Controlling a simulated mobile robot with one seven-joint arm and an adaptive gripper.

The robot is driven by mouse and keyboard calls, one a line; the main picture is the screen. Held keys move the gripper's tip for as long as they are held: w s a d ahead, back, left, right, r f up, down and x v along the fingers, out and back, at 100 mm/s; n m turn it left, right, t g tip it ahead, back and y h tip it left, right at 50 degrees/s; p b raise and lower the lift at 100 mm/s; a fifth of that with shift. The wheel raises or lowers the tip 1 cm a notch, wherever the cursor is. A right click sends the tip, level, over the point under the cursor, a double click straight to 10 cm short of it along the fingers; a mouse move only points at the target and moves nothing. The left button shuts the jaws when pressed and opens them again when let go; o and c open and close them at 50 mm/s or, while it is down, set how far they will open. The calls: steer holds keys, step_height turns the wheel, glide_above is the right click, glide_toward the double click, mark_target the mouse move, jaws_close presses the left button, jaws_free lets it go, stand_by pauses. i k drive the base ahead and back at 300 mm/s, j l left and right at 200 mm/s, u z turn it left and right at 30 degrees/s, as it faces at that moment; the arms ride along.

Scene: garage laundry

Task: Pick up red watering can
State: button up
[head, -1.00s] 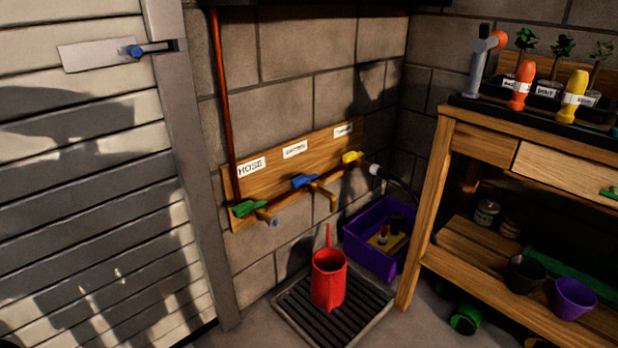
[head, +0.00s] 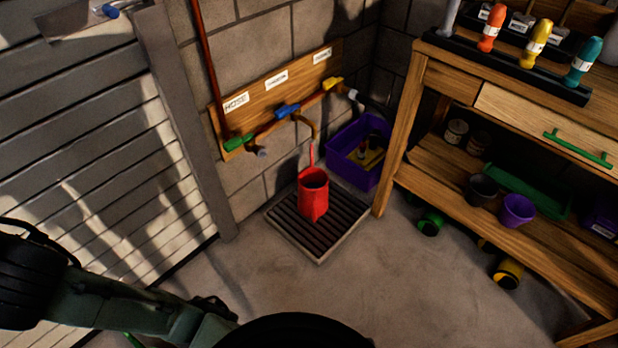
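The red watering can (head: 313,199) stands upright on a dark slatted drain grate (head: 318,246) on the floor, below the wall taps. Its top is open, and a thin red upright part rises behind its rim. Part of my dark arm shows along the lower left of the head view, well apart from the can. A dark end piece of the arm (head: 212,312) is near the bottom edge, but I cannot make out fingertips or whether they are open.
A board with green, blue and yellow taps (head: 288,110) hangs above the can. A purple crate (head: 349,168) stands behind it at right. A wooden workbench (head: 392,150) stands right. A shutter door (head: 90,150) is left. The floor in front is clear.

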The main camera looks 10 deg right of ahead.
mark_target(313, 180)
steer(key=i+l, duration=0.15)
steer(key=l, duration=0.2)
steer(key=i+l, duration=0.1)
steer(key=l, duration=0.25)
steer(key=i+l, duration=0.15)
steer(key=l, duration=0.25)
steer(key=i+l+u, duration=0.1)
steer(key=l, duration=0.25)
steer(key=i+l, duration=0.15)
steer(key=l, duration=0.2)
steer(key=i+j, duration=0.75)
